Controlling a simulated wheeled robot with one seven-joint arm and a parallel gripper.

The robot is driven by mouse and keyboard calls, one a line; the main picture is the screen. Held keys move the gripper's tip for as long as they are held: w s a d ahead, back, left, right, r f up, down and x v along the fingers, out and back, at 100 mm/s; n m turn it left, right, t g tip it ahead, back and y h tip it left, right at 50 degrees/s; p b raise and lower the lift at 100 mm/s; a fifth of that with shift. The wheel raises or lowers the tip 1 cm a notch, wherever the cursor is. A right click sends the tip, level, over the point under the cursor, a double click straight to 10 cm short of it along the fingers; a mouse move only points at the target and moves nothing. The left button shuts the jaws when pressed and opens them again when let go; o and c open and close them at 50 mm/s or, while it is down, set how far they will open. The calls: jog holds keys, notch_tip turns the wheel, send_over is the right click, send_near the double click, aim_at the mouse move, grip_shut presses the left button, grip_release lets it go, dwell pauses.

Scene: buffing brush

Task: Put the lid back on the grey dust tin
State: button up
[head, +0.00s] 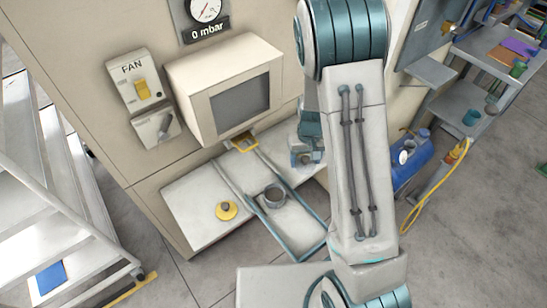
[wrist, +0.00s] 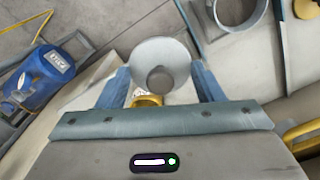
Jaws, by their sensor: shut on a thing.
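The grey dust tin (head: 275,195) stands upright with its top open on a tray between two rails. Its open rim also shows at the top right of the wrist view (wrist: 238,12). My gripper (wrist: 160,82) is shut on the lid (wrist: 158,55), a pale round disc with a darker grey knob between the blue fingers. In the head view my gripper (head: 306,155) is partly hidden by my arm and is up and right of the tin, apart from it. The lid is hard to make out there.
A yellow round piece with a knob (head: 226,210) lies on the bench left of the tin. A cabinet box (head: 225,85) overhangs the bench behind. A blue canister (head: 412,160) with a yellow hose stands at right. White steps (head: 60,190) are at left.

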jog(key=s+a+r+n+p, duration=0.3)
jog(key=s+a+n, duration=0.3)
jog(key=a, duration=0.3)
jog(key=shift+n, duration=0.5)
jog(key=shift+s+a+f+b, duration=0.1)
jog(key=shift+a+f+b, duration=0.05)
jog(key=shift+f+b, duration=0.95)
jog(key=shift+s+a+f+b, duration=0.15)
jog(key=shift+f+b, duration=0.6)
jog(key=shift+f, duration=0.55)
jog(key=shift+s+a+f+b, duration=0.1)
jog(key=shift+a+f+b, duration=0.05)
jog(key=shift+f+b, duration=0.95)
jog(key=shift+f+b, duration=0.15)
jog(key=shift+b, duration=0.25)
jog(key=o, duration=1.3)
jog(key=shift+o, duration=0.2)
